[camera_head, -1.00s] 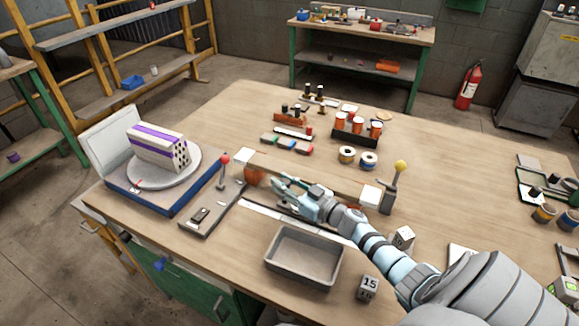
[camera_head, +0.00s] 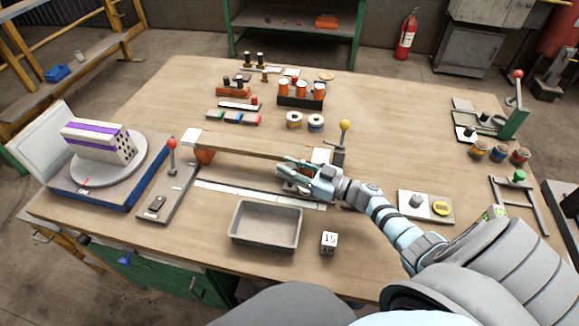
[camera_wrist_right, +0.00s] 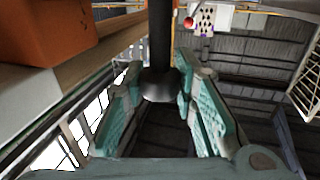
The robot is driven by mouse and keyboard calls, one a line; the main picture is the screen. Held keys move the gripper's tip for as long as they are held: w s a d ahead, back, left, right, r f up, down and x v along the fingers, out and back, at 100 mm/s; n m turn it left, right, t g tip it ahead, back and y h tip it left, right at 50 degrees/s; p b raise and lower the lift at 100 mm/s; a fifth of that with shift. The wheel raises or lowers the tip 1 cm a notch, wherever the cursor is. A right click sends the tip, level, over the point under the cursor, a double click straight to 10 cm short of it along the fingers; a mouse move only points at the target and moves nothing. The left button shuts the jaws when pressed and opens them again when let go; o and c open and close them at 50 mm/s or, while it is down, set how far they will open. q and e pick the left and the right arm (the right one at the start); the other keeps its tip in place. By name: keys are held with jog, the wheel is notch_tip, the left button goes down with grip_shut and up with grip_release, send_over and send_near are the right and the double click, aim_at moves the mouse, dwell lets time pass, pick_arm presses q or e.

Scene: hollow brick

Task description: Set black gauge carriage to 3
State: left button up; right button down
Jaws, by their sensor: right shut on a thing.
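The gauge is a long slotted rail with a white scale strip (camera_head: 235,193) along its front, lying in front of a wooden beam (camera_head: 245,146). My right gripper (camera_head: 285,165) is over the right part of the rail. In the right wrist view, a black post with a rounded end (camera_wrist_right: 161,84) stands between the teal fingers of this gripper (camera_wrist_right: 160,100), which are shut on it. It appears to be the black carriage's handle. The carriage body is mostly hidden under the gripper in the head view, and I cannot read its mark. My left gripper is not in view.
A grey tray (camera_head: 266,226) and a number cube reading 15 (camera_head: 329,243) stand in front of the rail. A red-knobbed lever (camera_head: 172,160) is to the left, and a yellow-knobbed lever (camera_head: 342,140) stands close behind my right wrist. An orange block (camera_wrist_right: 45,30) is near in the wrist view.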

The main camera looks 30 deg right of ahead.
jog(key=c, duration=1.3)
grip_release()
jog(key=shift+d, duration=0.1)
jog(key=v, duration=1.2)
